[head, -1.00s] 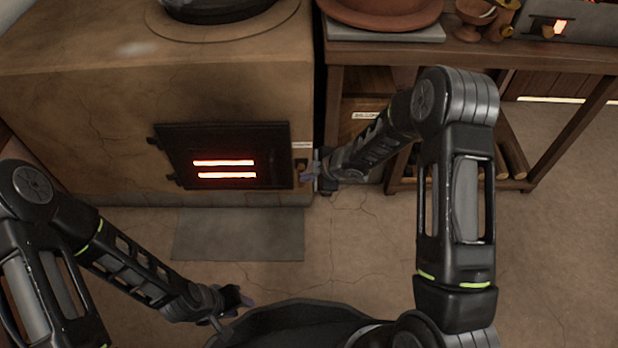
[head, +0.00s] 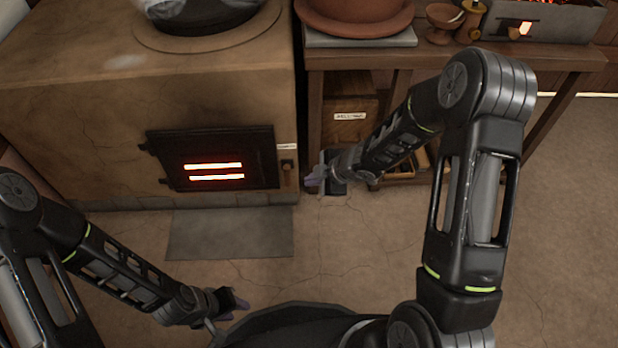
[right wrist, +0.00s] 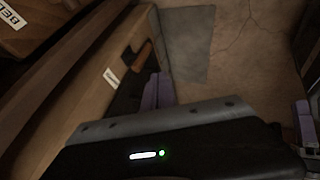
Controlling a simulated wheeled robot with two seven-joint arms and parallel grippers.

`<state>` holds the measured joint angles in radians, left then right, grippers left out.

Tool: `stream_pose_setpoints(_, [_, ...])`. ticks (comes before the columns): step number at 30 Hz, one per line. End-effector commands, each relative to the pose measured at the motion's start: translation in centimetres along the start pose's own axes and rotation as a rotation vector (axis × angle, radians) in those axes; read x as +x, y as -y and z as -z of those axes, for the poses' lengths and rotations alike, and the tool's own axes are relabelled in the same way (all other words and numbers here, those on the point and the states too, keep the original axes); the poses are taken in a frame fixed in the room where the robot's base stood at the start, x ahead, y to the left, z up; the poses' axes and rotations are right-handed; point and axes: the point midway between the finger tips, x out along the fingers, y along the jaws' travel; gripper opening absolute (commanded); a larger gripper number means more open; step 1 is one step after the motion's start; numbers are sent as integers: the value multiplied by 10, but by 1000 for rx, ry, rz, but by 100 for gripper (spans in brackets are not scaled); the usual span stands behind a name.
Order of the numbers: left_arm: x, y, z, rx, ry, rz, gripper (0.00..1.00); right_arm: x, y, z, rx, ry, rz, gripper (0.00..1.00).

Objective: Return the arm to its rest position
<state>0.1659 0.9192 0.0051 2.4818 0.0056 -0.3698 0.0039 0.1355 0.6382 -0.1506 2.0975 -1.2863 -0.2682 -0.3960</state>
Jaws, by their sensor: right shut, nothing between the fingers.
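My right arm reaches across the right half of the head view. Its gripper (head: 314,182) is over the floor, just right of the stove's front corner, shut and empty. In the right wrist view, purple finger pads (right wrist: 158,91) show beyond the dark gripper body. My left gripper (head: 236,301) is low at the left of the head view, above the floor near the grey floor plate. Nothing shows in it, and its finger gap is too small to judge.
The clay stove (head: 85,120) has a closed dark door (head: 218,158) with glowing slots. A wooden table (head: 470,62) bears a terracotta dish (head: 355,15), a goblet (head: 444,18) and a brazier (head: 548,20). A labelled box (head: 350,118) stands below. Floor at right is clear.

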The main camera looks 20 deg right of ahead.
Motion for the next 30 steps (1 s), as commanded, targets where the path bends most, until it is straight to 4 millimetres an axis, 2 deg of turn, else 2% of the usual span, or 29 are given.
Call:
stream_pose_setpoints(14, [0,0,0,0,-1,0,36,1,0,0,6,0,0,0])
stream_pose_setpoints(17, [0,0,0,0,-1,0,36,1,-2,1,72,-3,-8,0])
stream_pose_setpoints(20, [0,0,0,0,-1,0,36,1,3,3,228,-7,-18,0])
stream_pose_setpoints(23, [0,0,0,0,-1,0,36,7,25,8,473,-6,-6,0])
stream_pose_setpoints(26, [0,0,0,0,-1,0,36,16,66,14,783,19,28,0])
stream_pose_setpoints(30, [0,0,0,0,-1,0,36,22,135,17,1192,113,80,0])
